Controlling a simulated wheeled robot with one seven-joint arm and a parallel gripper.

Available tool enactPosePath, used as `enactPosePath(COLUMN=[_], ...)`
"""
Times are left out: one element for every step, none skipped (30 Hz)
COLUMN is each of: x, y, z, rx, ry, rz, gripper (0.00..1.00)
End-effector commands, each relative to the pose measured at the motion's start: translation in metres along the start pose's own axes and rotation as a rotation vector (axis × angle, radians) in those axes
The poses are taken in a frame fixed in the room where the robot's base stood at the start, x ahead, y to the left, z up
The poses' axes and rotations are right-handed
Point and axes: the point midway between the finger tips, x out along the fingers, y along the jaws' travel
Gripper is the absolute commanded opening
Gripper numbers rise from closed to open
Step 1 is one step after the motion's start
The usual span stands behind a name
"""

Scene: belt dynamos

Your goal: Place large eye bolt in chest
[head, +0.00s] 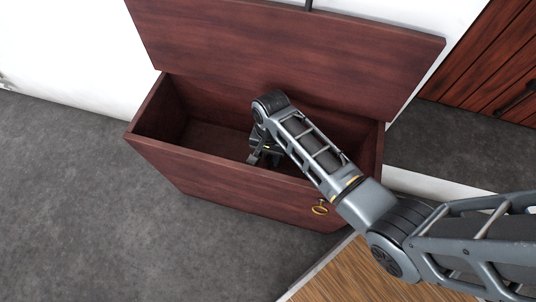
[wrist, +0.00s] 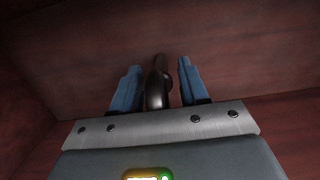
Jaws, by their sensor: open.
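The chest (head: 240,185) is dark red wood and stands open, its lid (head: 290,50) raised at the back. My gripper (head: 258,158) reaches down inside the chest, near its front wall. In the wrist view my gripper (wrist: 158,66) has its two blue fingers apart. A dark, glossy object, which appears to be the large eye bolt (wrist: 157,88), lies between the fingers, with a gap visible on its right side. I cannot tell whether it rests on the chest's floor. The bolt cannot be made out in the head view.
A wooden surface (head: 355,275) lies at the lower right, below my arm. A reddish wooden panel with a dark handle (head: 517,98) stands at the right. Grey floor (head: 80,210) is clear at the left.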

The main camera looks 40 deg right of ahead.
Motion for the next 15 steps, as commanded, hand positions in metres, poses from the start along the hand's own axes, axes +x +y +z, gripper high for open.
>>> enactPosePath(x=[0.0, 0.0, 0.0, -0.001, -0.001, -0.003, -0.006, -0.009, -0.015, -0.02, -0.026, -0.034, -0.04, -0.047, -0.055], y=[0.0, 0.0, 0.0, 0.0, 0.0, 0.0, 0.0, 0.0, 0.0, 0.0, -0.001, 0.0, 0.0, -0.001, -0.001], z=[0.0, 0.0, 0.0, 0.0, 0.0, 0.0, 0.001, 0.001, 0.001, 0.001, 0.001, 0.001, 0.001, 0.001, 0.001], rx=[0.0, 0.0, 0.0, 0.0, 0.0, 0.001, 0.001, 0.0, 0.0, 0.0, 0.0, 0.0, 0.0, 0.0, 0.0], ry=[0.0, 0.0, 0.0, 0.0, 0.0, 0.0, 0.0, 0.0, 0.0, 0.001, 0.001, 0.0, 0.001, 0.002, 0.001], rz=[0.0, 0.0, 0.0, 0.0, 0.0, 0.0, 0.0, 0.0, -0.001, -0.001, -0.002, -0.001, -0.002, -0.002, -0.001], gripper=[0.44, 0.44, 0.44, 0.44, 0.44, 0.44, 0.44, 0.44, 0.44, 0.44, 0.44, 0.44, 0.44, 0.44, 0.44])
